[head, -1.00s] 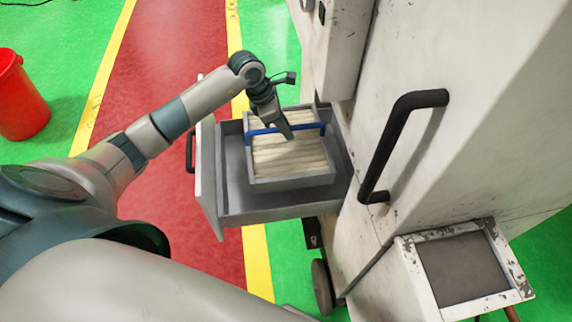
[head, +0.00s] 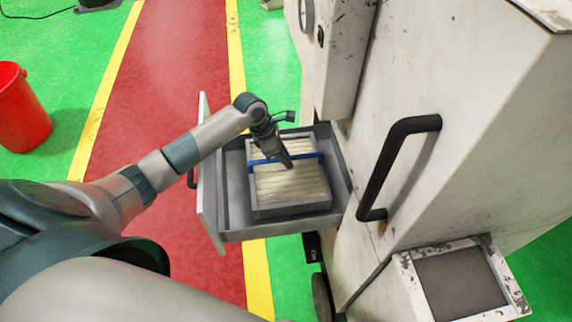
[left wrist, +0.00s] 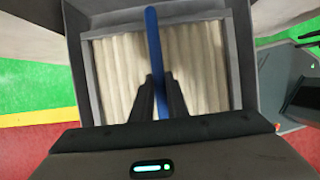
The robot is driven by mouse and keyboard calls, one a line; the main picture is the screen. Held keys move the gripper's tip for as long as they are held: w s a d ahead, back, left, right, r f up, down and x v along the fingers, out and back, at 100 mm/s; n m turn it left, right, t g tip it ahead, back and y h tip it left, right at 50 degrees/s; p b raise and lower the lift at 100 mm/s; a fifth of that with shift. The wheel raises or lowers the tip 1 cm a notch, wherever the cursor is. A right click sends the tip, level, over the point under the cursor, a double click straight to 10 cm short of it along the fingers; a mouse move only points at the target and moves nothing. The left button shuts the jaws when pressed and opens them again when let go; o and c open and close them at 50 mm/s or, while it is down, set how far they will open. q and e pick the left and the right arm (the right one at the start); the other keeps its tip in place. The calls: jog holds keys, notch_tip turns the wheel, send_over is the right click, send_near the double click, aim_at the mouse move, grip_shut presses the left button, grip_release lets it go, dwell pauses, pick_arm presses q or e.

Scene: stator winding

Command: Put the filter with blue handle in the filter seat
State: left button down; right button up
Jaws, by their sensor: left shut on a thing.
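The filter (head: 291,187) has pale pleats, a grey frame and a blue handle (head: 312,157) across it. It is inside the grey open drawer (head: 285,228), which looks like the filter seat. My left gripper (head: 287,163) is shut on the blue handle from above. In the left wrist view the two dark fingers (left wrist: 160,88) close on either side of the blue handle (left wrist: 153,40), over the pleated filter (left wrist: 205,62). The filter's underside is hidden, so I cannot tell whether it rests on the drawer floor. My right gripper is not in view.
The white machine cabinet (head: 450,120) with a black handle (head: 388,170) stands right of the drawer. The drawer's pale front panel (head: 208,185) faces left. A red bucket (head: 22,110) stands at far left. The red floor lane (head: 175,90) is clear.

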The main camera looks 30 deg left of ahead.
aim_at(286, 169)
pick_arm(q)
notch_tip(286, 169, down, 2)
jog(key=shift+f+p, duration=0.2)
jog(key=shift+p, duration=0.2)
jog(key=shift+f, duration=0.45)
jog(key=shift+f, duration=0.15)
jog(key=c, duration=1.7)
grip_release()
jog(key=shift+c, duration=0.2)
